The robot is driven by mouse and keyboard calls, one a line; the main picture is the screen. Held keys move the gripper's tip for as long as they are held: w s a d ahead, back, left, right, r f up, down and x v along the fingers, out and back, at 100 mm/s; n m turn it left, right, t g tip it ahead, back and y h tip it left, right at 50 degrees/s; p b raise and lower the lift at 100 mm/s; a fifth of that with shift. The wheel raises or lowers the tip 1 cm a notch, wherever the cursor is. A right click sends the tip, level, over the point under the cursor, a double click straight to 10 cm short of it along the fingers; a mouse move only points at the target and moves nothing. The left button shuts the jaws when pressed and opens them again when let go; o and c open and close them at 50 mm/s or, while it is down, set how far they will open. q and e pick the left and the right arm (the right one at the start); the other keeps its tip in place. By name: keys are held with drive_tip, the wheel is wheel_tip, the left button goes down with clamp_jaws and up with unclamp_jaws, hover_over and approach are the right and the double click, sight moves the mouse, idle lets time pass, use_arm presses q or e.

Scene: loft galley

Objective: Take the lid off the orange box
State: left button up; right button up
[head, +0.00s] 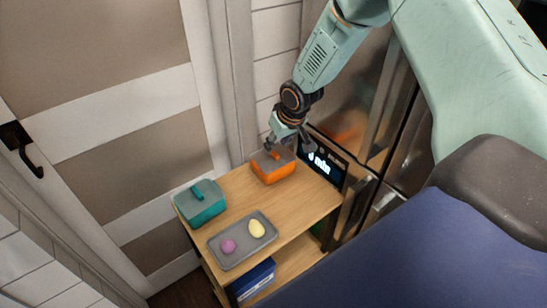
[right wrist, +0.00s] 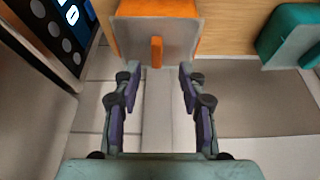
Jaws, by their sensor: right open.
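The orange box (head: 274,175) stands at the back of the wooden cart top. Its grey lid (right wrist: 180,32) is on it, with an upright orange handle (right wrist: 156,52) in the middle. My right gripper (head: 288,143) is just above the box and partly covers the lid in the head view. In the right wrist view its open fingers (right wrist: 160,82) point toward the handle, with nothing between them. The handle lies ahead of the fingertips, roughly centred between them. My left gripper is not in view.
A teal box (head: 203,210) with a teal handle stands at the cart's left. A grey tray (head: 228,262) in front holds a purple and a yellow piece. A blue box (head: 252,281) is on the lower shelf. A dark display panel (head: 328,160) is close at right.

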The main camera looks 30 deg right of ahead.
sight(274, 152)
drive_tip(key=b+x, duration=0.3)
drive_tip(key=shift+w+d, duration=0.2)
drive_tip(key=shift+w, duration=0.05)
drive_tip(key=shift+b+x, duration=0.65)
drive_tip(key=shift+x, duration=0.35)
drive_tip(key=shift+c, duration=0.4)
clamp_jaws()
